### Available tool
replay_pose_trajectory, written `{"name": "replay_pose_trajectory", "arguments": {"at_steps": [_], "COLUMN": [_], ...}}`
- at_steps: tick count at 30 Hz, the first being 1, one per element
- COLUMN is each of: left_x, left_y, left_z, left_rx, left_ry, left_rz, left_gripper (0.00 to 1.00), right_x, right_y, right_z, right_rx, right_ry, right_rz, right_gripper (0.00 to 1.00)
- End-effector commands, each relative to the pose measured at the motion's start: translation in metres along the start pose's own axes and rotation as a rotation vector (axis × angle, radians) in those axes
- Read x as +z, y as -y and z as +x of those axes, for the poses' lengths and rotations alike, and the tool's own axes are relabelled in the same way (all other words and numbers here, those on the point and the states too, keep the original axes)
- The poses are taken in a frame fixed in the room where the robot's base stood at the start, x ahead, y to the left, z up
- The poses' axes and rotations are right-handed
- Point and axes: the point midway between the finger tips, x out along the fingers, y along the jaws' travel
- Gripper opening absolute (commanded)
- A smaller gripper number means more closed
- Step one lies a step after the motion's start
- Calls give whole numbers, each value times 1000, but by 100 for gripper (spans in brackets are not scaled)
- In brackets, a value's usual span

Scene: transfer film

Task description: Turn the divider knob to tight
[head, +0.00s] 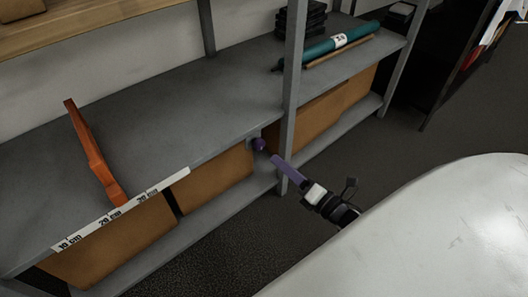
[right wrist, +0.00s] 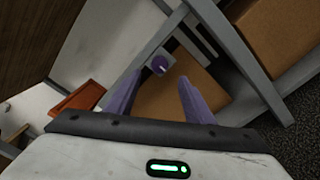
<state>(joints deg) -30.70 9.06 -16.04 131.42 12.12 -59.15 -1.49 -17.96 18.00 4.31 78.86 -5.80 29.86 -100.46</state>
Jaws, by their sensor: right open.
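A small purple knob (head: 259,144) sits at the front edge of the grey shelf, beside the upright post. In the right wrist view the knob (right wrist: 160,65) is round with a pale mark on its face, on a small grey mount. My right gripper (head: 274,158) has purple fingers and is just in front of the knob, apart from it. In the right wrist view its fingers (right wrist: 160,76) are spread, with the knob showing between and beyond the tips. An orange divider (head: 94,155) stands on the shelf to the left. My left gripper is not in view.
The grey shelf (head: 150,110) has a white centimetre strip (head: 125,208) along its front edge. A grey post (head: 292,90) stands right of the knob. Brown boxes (head: 215,178) fill the lower level. A teal roll (head: 325,48) and dark stacked items (head: 302,20) lie farther right.

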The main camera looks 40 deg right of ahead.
Motion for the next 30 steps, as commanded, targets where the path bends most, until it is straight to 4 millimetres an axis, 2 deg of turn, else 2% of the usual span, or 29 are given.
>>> {"name": "replay_pose_trajectory", "arguments": {"at_steps": [9,15,20,27,30], "left_x": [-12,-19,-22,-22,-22], "left_y": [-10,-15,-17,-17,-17], "left_z": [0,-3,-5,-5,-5], "left_rx": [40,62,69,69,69], "left_ry": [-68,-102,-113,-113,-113], "left_rz": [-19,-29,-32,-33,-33], "left_gripper": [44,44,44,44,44], "right_x": [-1,-1,0,0,0], "right_y": [1,0,0,-1,-1], "right_z": [59,84,92,92,92], "right_rx": [2,1,-3,-2,-2], "right_ry": [0,0,-1,-1,-1], "right_rz": [2,4,5,5,5], "right_gripper": [48,48,48,48,31]}}
